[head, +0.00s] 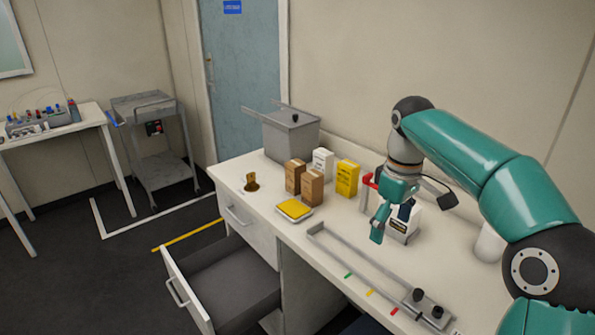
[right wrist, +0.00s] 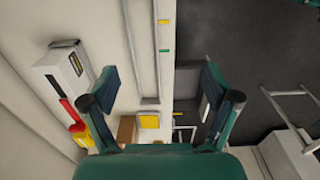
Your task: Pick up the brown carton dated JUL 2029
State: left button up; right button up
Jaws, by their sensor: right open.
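Two brown cartons stand side by side on the white bench in the head view, a rear left one (head: 294,176) and a front right one (head: 312,188). Their dates are too small to read, so I cannot tell which is dated JUL 2029. My right gripper (head: 391,220) is open and empty above the bench, to the right of the cartons and apart from them. In the right wrist view its spread fingers (right wrist: 156,88) frame the bench edge, with part of a brown carton (right wrist: 127,128) beyond, partly hidden by the gripper. My left gripper is not in view.
A yellow carton (head: 347,178) and a white carton (head: 323,162) stand beside the brown ones. A white device (head: 403,224) is near my right gripper. A long metal rail (head: 360,262) lies along the bench. A drawer (head: 225,285) hangs open.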

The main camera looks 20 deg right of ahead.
aim_at(294, 169)
jog(key=i, duration=1.6)
jog(key=u, duration=0.1)
